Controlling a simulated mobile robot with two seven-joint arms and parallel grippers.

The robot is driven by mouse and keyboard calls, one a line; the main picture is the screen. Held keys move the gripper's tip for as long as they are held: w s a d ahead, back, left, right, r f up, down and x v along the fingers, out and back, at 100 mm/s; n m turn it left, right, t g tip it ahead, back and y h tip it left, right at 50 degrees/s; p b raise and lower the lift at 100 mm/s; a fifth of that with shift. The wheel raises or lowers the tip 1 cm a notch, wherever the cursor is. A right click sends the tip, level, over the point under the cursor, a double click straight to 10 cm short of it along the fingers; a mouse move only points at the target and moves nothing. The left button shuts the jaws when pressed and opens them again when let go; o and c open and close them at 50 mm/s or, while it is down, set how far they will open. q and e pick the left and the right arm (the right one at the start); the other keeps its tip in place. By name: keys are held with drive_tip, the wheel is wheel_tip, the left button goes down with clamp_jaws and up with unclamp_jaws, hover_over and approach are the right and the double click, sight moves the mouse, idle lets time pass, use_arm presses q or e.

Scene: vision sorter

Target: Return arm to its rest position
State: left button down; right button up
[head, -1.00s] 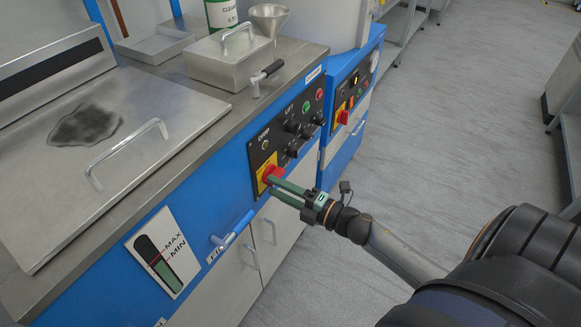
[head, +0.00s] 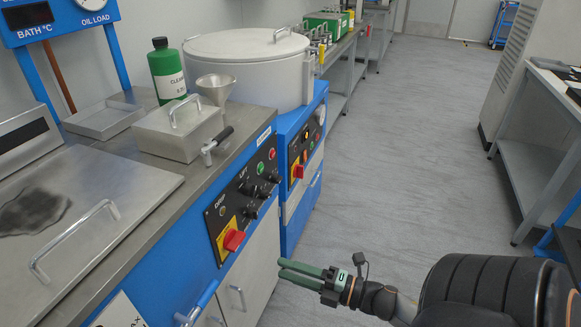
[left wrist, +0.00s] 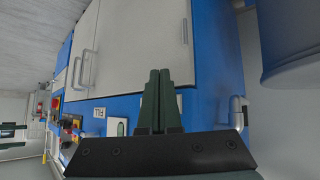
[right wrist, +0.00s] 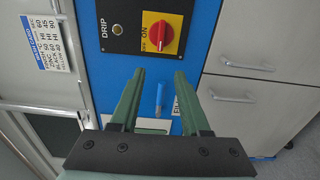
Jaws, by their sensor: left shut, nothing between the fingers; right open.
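My right gripper (head: 281,269) is in front of the blue machine's lower doors, in the head view. Its green fingers are apart and empty, below and to the right of the red rotary switch (head: 233,240). In the right wrist view, the open fingers (right wrist: 160,75) point toward the panel, with the red switch on its yellow plate (right wrist: 161,36) beyond them and clear of them. The switch knob is tilted there, near the word ON. My left gripper (left wrist: 159,72) shows only in the left wrist view, shut and empty, in front of the blue and grey cabinets.
The machine's worktop (head: 150,185) holds a lidded steel box (head: 178,135), a funnel (head: 214,88) and a green bottle (head: 166,70). A blue-handled valve (head: 198,303) sticks out of the front. The grey floor (head: 400,150) to the right is clear, up to a bench (head: 535,165).

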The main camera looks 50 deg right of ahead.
idle(0.4)
drive_tip(key=s+a+f+m+g+h, duration=0.2)
drive_tip(key=a+f+m+g, duration=0.25)
drive_tip(key=a+m, duration=0.5)
drive_tip(key=s+a+f+m+g+h, duration=0.25)
drive_tip(key=a+f+m, duration=0.35)
drive_tip(key=a+m, duration=0.3)
use_arm(q)
drive_tip(key=s+a+r+p, duration=0.1)
drive_tip(key=a+r+p, duration=0.2)
drive_tip(key=r+p, duration=1)
drive_tip(key=shift+s+n+y+p, duration=0.15)
drive_tip(key=shift+n+y+p, duration=0.25)
drive_tip(key=shift+p, duration=1.7)
use_arm(e)
drive_tip(key=s+d+r+m, duration=0.2)
drive_tip(key=d+r, duration=0.1)
drive_tip(key=r, duration=0.9)
drive_tip(key=shift+r, duration=0.2)
drive_tip(key=shift+d, duration=0.1)
